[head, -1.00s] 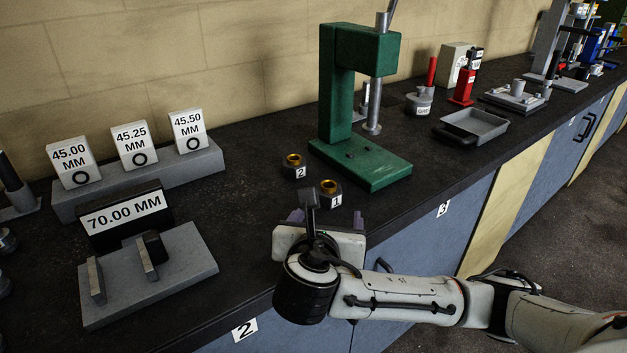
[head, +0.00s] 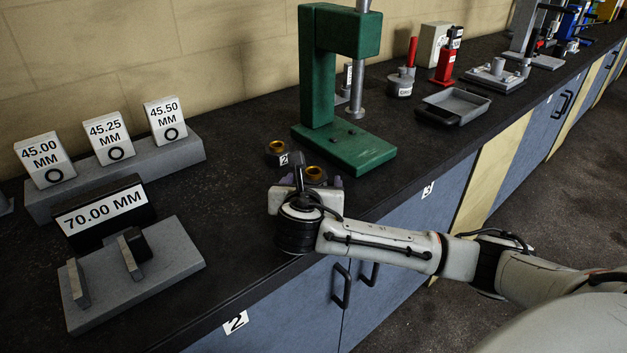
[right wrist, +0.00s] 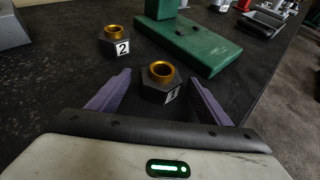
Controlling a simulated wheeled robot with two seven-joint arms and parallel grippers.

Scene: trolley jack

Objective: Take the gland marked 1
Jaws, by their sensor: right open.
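The gland marked 1 is a brass-coloured ring in a dark block; its brass top (head: 315,173) shows in the head view just beyond my right gripper (head: 306,183), which hides most of the block. In the right wrist view, gland 1 (right wrist: 161,82) stands upright between the two purple fingers of my right gripper (right wrist: 160,98). The fingers are open, one on each side, with gaps to the block. The gland marked 2 (head: 278,153) stands behind and to the left; it also shows in the right wrist view (right wrist: 115,42). My left gripper is not in view.
A green press (head: 345,146) stands close behind the glands. A stepped gauge block with size cards (head: 120,178) and a 70.00 MM stand (head: 185,260) are at left. A grey tray (head: 455,104) lies at right.

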